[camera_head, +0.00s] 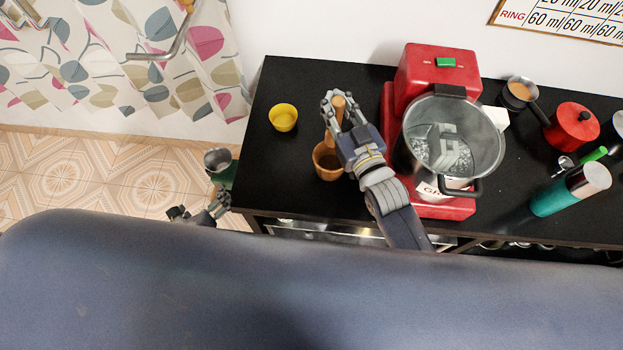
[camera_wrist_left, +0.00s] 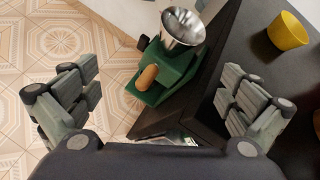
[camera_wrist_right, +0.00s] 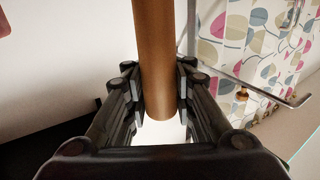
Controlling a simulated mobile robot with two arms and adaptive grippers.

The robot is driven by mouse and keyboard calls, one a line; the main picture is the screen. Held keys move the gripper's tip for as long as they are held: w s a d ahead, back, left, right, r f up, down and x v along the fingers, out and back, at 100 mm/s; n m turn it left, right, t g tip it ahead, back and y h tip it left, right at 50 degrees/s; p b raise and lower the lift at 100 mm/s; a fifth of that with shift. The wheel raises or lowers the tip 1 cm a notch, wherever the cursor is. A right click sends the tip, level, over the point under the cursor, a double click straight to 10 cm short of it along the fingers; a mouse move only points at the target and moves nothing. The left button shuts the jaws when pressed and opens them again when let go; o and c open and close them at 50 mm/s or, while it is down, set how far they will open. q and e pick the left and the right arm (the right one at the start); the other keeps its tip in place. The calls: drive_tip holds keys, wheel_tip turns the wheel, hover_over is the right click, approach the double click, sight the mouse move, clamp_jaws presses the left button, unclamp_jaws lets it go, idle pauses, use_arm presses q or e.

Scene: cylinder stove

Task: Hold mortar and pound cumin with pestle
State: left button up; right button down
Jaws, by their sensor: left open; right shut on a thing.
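The brown wooden mortar (camera_head: 328,161) stands on the black counter. The wooden pestle (camera_head: 338,107) is in my right gripper (camera_head: 335,117), tilted, its lower end over or in the mortar; I cannot tell how deep. In the right wrist view the pestle (camera_wrist_right: 155,60) is clamped between both fingers. My left gripper (camera_head: 201,209) is open and empty off the counter's left edge, lower than the mortar. In the left wrist view its fingers (camera_wrist_left: 165,105) are spread wide, with nothing between them held. I cannot make out any cumin.
A yellow bowl (camera_head: 283,117) sits left of the mortar. A green device with a metal cup (camera_head: 218,159) is at the counter's left edge, near my left gripper.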

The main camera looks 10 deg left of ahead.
use_arm(q)
drive_tip(key=w+d+r+m+h, duration=0.1)
drive_tip(key=d+m, duration=0.1)
drive_tip(key=d, duration=0.3)
drive_tip(key=w+d+r+m+t+h, duration=0.1)
drive_tip(key=w+d+m, duration=0.1)
drive_tip(key=d, duration=0.3)
drive_tip(key=w+d+r+m+h, duration=0.1)
drive_tip(key=d+h, duration=0.1)
drive_tip(key=d, duration=0.3)
drive_tip(key=shift+w+d+r+m, duration=0.2)
drive_tip(key=shift+d+r+m, duration=0.1)
drive_tip(key=shift+r+m, duration=0.1)
drive_tip(key=w+d+r+m+h, duration=0.1)
drive_tip(key=d+r+m+h, duration=0.4)
drive_tip(key=d, duration=0.8)
drive_tip(key=m, duration=0.1)
hover_over(330, 167)
wheel_tip(330, 167, down, 4)
drive_tip(key=shift+t+y, duration=0.4)
drive_tip(key=c, duration=1.3)
